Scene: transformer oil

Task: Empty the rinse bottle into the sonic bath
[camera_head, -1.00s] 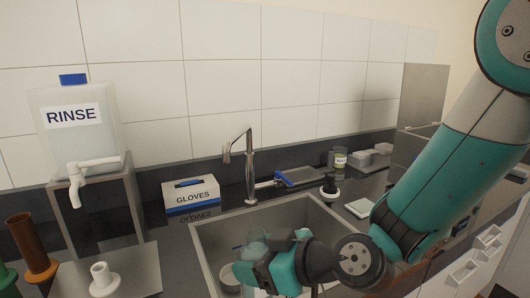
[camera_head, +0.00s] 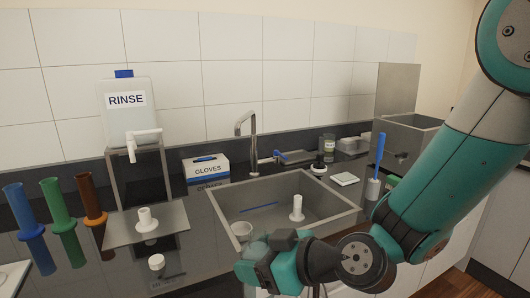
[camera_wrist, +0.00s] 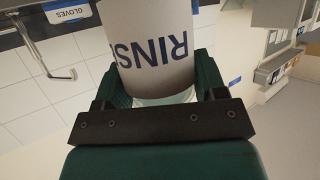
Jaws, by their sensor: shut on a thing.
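My gripper (camera_head: 262,262) is shut on the rinse bottle, over the near left part of the sink. In the wrist view my gripper (camera_wrist: 160,82) has its dark green fingers on both sides of the bottle (camera_wrist: 150,45), whose white label reads RINSE. The label looks turned nearly upside down in that view. The bottle's lower or upper end is cut off, and its contents cannot be made out. In the head view the bottle is mostly hidden behind my gripper. A steel open-topped tank (camera_head: 405,140) with a raised panel stands at the back right; it may be the sonic bath.
A sink (camera_head: 335,212) with a tap (camera_head: 252,140) lies in the middle. A RINSE tank (camera_head: 128,108) on a stand, a GLOVES box (camera_head: 206,170) and several coloured cylinders (camera_head: 60,215) are left. A blue-handled brush (camera_head: 378,165) stands right, near my arm.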

